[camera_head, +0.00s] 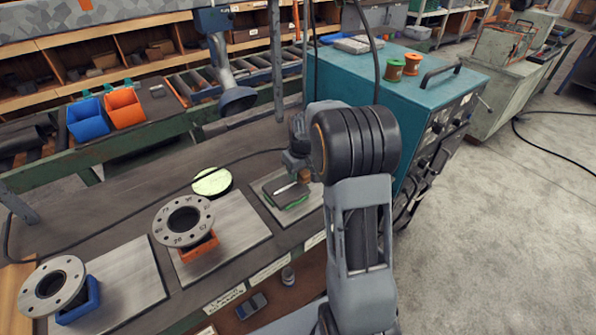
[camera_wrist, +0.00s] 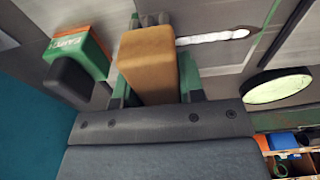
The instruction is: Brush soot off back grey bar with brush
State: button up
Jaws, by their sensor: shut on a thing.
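My gripper (camera_wrist: 157,82) is shut on a tan block (camera_wrist: 148,52), which looks like the brush's wooden handle; no bristles can be made out. In the head view the tan end (camera_head: 304,176) shows just below my wrist, above the rear grey plate (camera_head: 268,205). A dark pad with a green edge (camera_head: 290,197) and a whitish strip (camera_head: 286,187) show there. The wrist view shows a white strip (camera_wrist: 215,36) right of the tan block. I cannot tell whether the brush touches anything, and soot cannot be made out. My arm hides part of this area.
Two flanged pipes (camera_head: 184,220) (camera_head: 53,285) stand on orange and blue supports, on nearer plates. A pale green disc (camera_head: 212,181) lies behind. A teal cabinet (camera_head: 425,95) stands close right. A green box (camera_wrist: 80,45) and dark block (camera_wrist: 70,82) show in the wrist view.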

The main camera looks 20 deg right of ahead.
jog(key=shift+f+b, duration=0.7)
jog(key=shift+f, duration=0.35)
jog(key=shift+a+r, duration=0.1)
